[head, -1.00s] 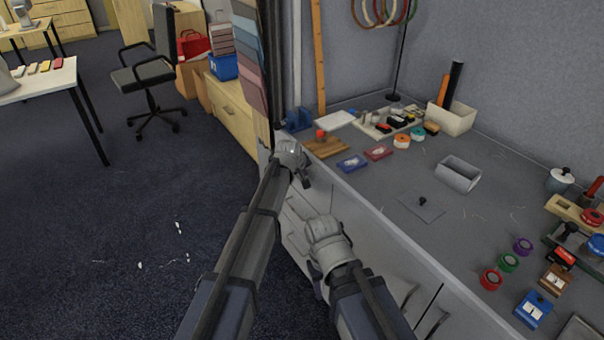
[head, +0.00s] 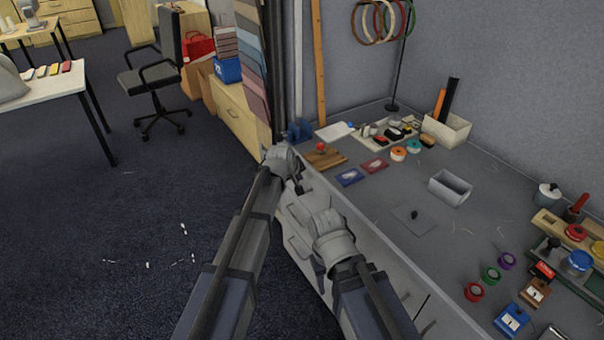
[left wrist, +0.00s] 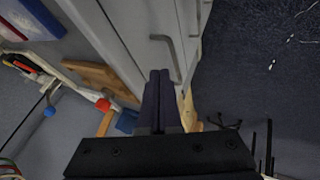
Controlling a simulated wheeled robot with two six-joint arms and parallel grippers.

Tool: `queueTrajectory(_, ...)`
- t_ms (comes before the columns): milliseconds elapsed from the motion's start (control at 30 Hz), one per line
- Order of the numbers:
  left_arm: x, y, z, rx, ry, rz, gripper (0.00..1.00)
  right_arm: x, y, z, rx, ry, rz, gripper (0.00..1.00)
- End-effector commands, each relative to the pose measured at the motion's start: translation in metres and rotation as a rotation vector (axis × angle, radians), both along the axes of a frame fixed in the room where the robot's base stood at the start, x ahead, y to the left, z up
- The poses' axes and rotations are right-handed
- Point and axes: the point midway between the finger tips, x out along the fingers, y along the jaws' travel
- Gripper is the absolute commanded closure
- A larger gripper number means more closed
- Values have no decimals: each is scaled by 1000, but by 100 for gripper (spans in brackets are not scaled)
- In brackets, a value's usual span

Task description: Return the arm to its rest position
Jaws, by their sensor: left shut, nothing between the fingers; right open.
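My left gripper (head: 298,188) is at the front edge of the long table, near its far left corner. In the left wrist view its dark fingers (left wrist: 160,100) are shut together with nothing between them, in front of the grey cabinet front below the table top. My right gripper (head: 322,262) is lower and nearer, beside the drawer fronts. Its wrist hides most of its fingers in the head view. Neither gripper touches any object on the table.
The grey table (head: 390,230) holds a wooden board (head: 325,158) with a red knob, blue and red cards, tape rolls (head: 474,292) and an open grey box (head: 451,187). A drawer handle (left wrist: 166,52) is close to my left fingers. Dark carpet (head: 100,240) to the left is clear apart from small scraps.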

Motion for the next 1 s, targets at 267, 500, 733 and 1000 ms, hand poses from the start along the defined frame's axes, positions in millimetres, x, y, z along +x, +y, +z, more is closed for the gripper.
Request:
queueTrajectory(267,-4,1,2,4,3,-4,100,0,0,2,0,0,0,50)
queueTrajectory(500,-110,-8,23,169,150,-207,100,0,0,45,0,0,0,50)
queueTrajectory(733,-258,4,50,392,384,-528,100,0,0,92,0,0,-1,50)
queueTrajectory(1000,-348,22,72,510,549,-742,100,0,0,115,0,0,-1,50)
